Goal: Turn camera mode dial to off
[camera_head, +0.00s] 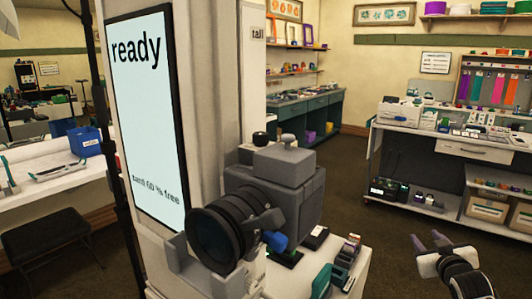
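A grey camera (285,190) with a large black lens (225,230) stands on a pale stand in the middle of the head view. A rounded grey knob (289,143) sits on top of it, and a black knob (260,138) shows just behind; I cannot tell which is the mode dial, and no mode marks are readable. A blue-tipped lever (275,241) sticks out beside the lens. My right gripper (427,241) is at the lower right, open and empty, well apart from the camera. My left gripper is not in view.
A tall screen (145,110) reading "ready" stands left of the camera. Small boxes (340,265) crowd the stand's top, right of the camera. A white workbench (460,146) is at the back right, a black stool (45,235) at the left. Open floor lies around my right gripper.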

